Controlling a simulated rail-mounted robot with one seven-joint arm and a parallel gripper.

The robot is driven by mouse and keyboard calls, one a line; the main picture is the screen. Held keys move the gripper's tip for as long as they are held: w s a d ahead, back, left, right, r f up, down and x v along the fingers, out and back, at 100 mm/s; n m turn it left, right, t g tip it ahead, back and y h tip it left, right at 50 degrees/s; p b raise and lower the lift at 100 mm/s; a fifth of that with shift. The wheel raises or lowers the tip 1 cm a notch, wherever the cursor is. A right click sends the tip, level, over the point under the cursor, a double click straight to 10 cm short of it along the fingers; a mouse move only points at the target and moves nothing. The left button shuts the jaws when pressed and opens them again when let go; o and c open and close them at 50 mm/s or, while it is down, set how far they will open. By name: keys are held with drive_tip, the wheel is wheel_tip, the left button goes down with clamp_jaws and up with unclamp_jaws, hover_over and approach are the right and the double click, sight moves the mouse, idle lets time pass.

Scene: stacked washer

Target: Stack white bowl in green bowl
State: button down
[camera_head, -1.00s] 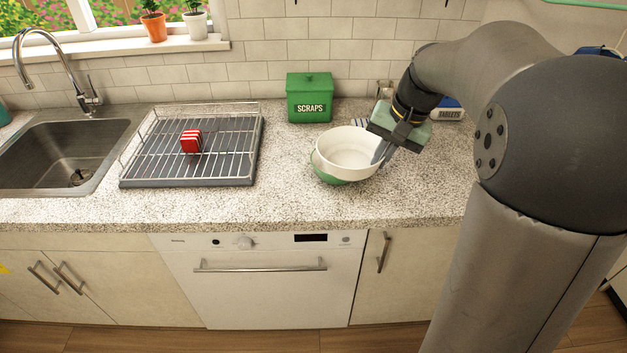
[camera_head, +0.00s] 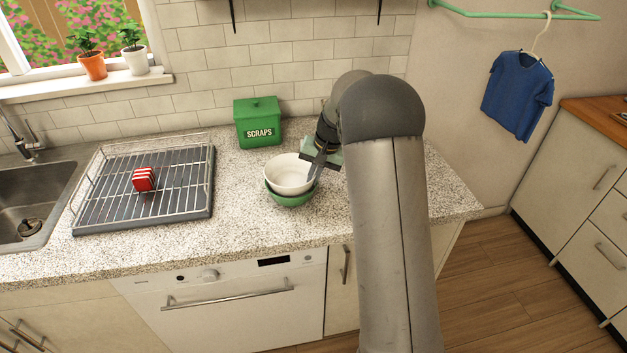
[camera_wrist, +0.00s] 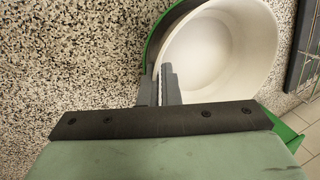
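The white bowl (camera_head: 289,172) is inside the green bowl (camera_head: 291,199) on the counter, with the green rim showing below it. Whether it rests fully on the green bowl's bottom is hidden. In the wrist view the white bowl (camera_wrist: 222,50) fills the upper right, and a strip of the green bowl (camera_wrist: 156,36) shows along its left side. My gripper (camera_head: 316,168) is at the white bowl's right edge. In the wrist view my gripper's fingers (camera_wrist: 160,84) are close together, one inside the white bowl and one outside, pinching its rim.
A green scraps bin (camera_head: 257,122) stands behind the bowls against the tiled wall. A wire dish rack (camera_head: 185,205) with a red-and-white item (camera_head: 144,179) lies to the left, beside the sink (camera_head: 30,205). Counter in front of the bowls is clear.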

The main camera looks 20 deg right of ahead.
sight(313, 188)
drive_tip(key=f, duration=0.1)
drive_tip(key=s+f, duration=0.1)
drive_tip(key=shift+a+f, duration=0.15)
drive_tip(key=shift+f, duration=0.2)
drive_tip(key=c, duration=1.6)
unclamp_jaws()
drive_tip(key=shift+c, duration=0.2)
drive_tip(key=shift+f, duration=0.1)
drive_tip(key=shift+a, duration=0.15)
drive_tip(key=shift+w+r+b, duration=0.1)
drive_tip(key=shift+r+b, duration=0.2)
drive_tip(key=shift+r, duration=0.2)
drive_tip(key=w+b+v, duration=0.1)
drive_tip(key=w+v, duration=0.1)
drive_tip(key=v, duration=0.9)
drive_tip(key=s+a+r+n+h, duration=0.1)
drive_tip(key=s+a, duration=0.2)
drive_tip(key=s, duration=0.7)
drive_tip(key=s+a+r+n, duration=0.15)
drive_tip(key=s+a, duration=0.25)
drive_tip(key=s, duration=0.6)
drive_tip(key=s+a+f+n+g+h, duration=0.1)
drive_tip(key=s+f, duration=0.5)
drive_tip(key=s, duration=1)
drive_tip(key=shift+a+f+n+h, duration=0.2)
drive_tip(key=shift+n+h, duration=0.3)
drive_tip(key=shift+n, duration=0.35)
